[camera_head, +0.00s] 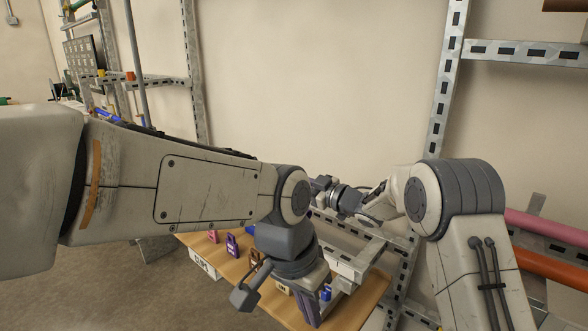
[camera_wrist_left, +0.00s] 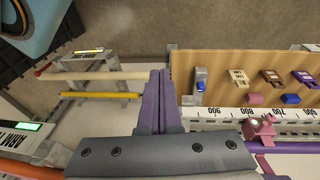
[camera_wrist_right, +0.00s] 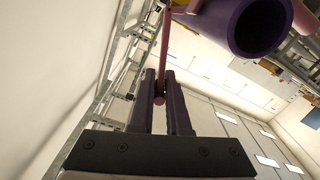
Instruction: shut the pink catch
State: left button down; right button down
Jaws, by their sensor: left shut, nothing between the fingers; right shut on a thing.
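A slim pink bar of the pink catch (camera_wrist_right: 164,55) runs up from between my right gripper's fingers (camera_wrist_right: 160,92) in the right wrist view. The fingers are shut on it. Beside it is the open end of a purple pipe (camera_wrist_right: 238,40), with more pink parts behind it. In the left wrist view a small pink fitting (camera_wrist_left: 262,130) stands on the scale rail. My left gripper (camera_wrist_left: 160,72) is shut and empty, to the left of the board. In the head view its purple fingers (camera_head: 309,306) point down over the board; the right fingertips are hard to make out there.
A wooden board (camera_wrist_left: 220,62) carries several coloured clips and blue pieces. A numbered scale rail (camera_wrist_left: 230,113) runs along its edge. A yellow rod (camera_wrist_left: 100,95) and a pale rod (camera_wrist_left: 110,74) lie on a metal rack at left. Metal uprights (camera_head: 440,100) stand behind.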

pick_arm(q)
jog(key=w+r+t+h, duration=0.1)
jog(key=w+r, duration=0.4)
jog(key=w, duration=0.5)
jog(key=w+r+t+h, duration=0.1)
jog(key=w+r+t, duration=0.1)
jog(key=w+r, duration=0.5)
jog(key=w+a+r+t, duration=0.1)
jog(key=w+a+r, duration=0.25)
jog(key=w, duration=0.45)
jog(key=w+a+r+t, duration=0.1)
jog(key=w+a+r, duration=0.25)
jog(key=w, duration=0.45)
jog(key=shift+w+d+f, duration=0.25)
jog(key=shift+w+f, duration=0.3)
jog(key=shift+f, duration=1.25)
jog(key=shift+w+d+f, duration=0.25)
jog(key=shift+w+f, duration=0.25)
jog(key=shift+f, duration=1.35)
jog(key=shift+w+d+f, duration=0.25)
jog(key=shift+w+f, duration=0.3)
jog(key=shift+f, duration=1.25)
